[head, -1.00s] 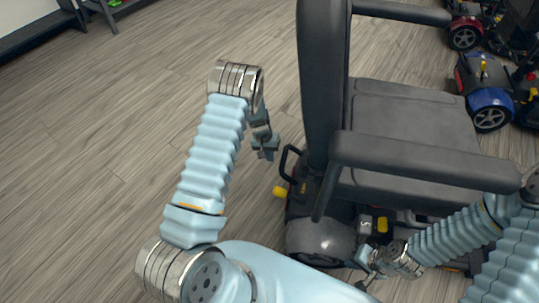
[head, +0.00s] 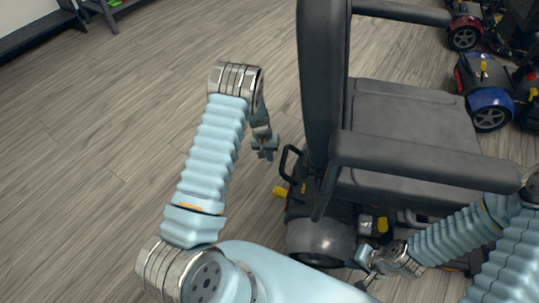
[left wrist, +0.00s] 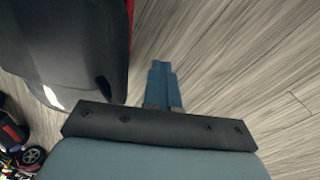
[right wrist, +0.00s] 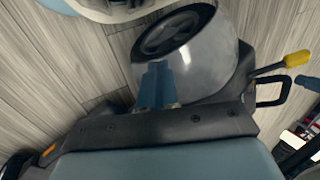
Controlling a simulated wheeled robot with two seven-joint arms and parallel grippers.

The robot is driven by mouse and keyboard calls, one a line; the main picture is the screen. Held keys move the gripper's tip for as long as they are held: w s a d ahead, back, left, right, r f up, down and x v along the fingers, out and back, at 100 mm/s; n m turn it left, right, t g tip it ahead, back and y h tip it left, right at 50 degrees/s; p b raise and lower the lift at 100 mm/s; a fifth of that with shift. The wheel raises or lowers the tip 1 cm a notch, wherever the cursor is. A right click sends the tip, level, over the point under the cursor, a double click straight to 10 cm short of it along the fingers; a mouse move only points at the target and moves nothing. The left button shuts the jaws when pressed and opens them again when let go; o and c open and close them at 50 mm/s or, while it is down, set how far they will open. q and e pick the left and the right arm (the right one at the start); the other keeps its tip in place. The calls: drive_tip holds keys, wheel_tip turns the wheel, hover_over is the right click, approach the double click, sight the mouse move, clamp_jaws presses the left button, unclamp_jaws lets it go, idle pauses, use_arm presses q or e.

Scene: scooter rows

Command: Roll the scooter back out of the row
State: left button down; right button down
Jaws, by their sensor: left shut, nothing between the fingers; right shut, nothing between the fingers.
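The scooter stands close in front of me in the head view, with a dark grey seat (head: 415,115), tall backrest, armrests and a rounded rear cover (head: 322,240). A yellow lever (head: 280,191) and a black loop handle (head: 289,160) stick out at its rear. My left gripper (head: 266,152) is shut and empty, left of the loop handle and apart from it. My right gripper (head: 366,262) is shut and empty, low by the scooter's rear. In the right wrist view its fingers (right wrist: 157,84) overlap the rear wheel and cover (right wrist: 195,60); I cannot tell whether they touch.
A blue scooter (head: 488,100) and a red scooter (head: 465,30) stand to the right. A dark shelf (head: 110,8) is at the upper left. The wood floor (head: 90,130) on the left is clear.

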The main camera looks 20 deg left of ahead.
use_arm(q)
drive_tip(key=c, duration=1)
unclamp_jaws()
drive_tip(key=shift+o, duration=0.2)
wheel_tip(320, 180, up, 14)
drive_tip(key=a, duration=0.2)
drive_tip(key=shift+s+a+f, duration=0.25)
drive_tip(key=shift+s+a, duration=0.05)
